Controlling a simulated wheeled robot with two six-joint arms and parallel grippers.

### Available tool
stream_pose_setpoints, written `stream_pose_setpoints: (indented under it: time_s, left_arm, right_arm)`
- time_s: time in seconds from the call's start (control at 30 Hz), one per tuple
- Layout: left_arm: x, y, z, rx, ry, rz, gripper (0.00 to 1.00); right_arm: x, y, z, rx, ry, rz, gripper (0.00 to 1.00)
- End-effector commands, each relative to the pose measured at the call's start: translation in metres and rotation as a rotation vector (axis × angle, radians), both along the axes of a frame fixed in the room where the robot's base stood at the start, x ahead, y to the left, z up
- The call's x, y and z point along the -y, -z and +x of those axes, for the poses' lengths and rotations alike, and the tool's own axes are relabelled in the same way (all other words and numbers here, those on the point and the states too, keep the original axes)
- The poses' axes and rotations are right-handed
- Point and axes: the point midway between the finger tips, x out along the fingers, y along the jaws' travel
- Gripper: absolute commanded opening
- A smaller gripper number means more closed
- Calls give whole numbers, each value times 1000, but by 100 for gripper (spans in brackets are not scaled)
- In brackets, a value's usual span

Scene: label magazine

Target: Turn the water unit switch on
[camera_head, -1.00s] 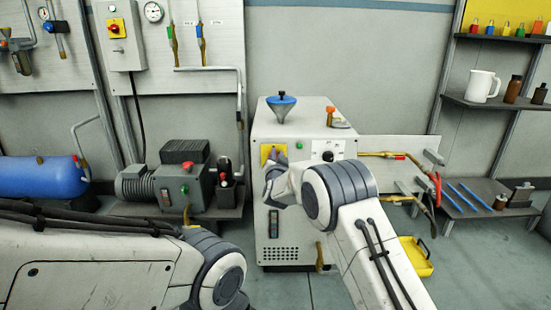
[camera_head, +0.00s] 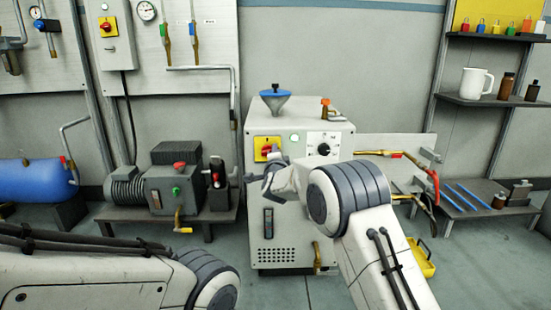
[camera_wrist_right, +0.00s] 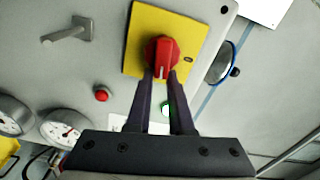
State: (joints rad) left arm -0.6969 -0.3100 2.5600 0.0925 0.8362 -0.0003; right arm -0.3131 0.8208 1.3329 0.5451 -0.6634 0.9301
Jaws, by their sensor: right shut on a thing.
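In the right wrist view, the red knob (camera_wrist_right: 161,52) sits on the yellow plate (camera_wrist_right: 138,28), with a white mark facing the gripper. My right gripper (camera_wrist_right: 161,80) is shut on the knob, one dark finger on each side. In the head view, my right gripper (camera_head: 262,170) is at the switch, partly hidden. A pale green lamp (camera_head: 294,137) looks lit. My left gripper is outside the view.
A black dial (camera_head: 323,149) is right of the switch. A pump unit (camera_head: 172,188) stands left of the cabinet. Shelves with a white jug (camera_head: 477,83) are at the right. A yellow tray (camera_head: 422,262) lies on the floor behind my right arm.

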Motion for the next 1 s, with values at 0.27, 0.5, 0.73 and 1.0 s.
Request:
stream_pose_setpoints:
  time_s: [0.27, 0.5, 0.73, 1.0]
  left_arm:
    - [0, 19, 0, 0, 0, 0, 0]
    - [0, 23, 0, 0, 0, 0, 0]
    - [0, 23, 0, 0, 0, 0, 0]
    - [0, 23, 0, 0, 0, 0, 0]
  right_arm:
    - [-12, 11, -2, -14, -24, 138, 0]
    - [-12, 9, -2, -13, -25, 193, 0]
    - [-12, 8, -1, -12, -24, 205, 0]
    - [-12, 6, -1, -10, -24, 205, 35]
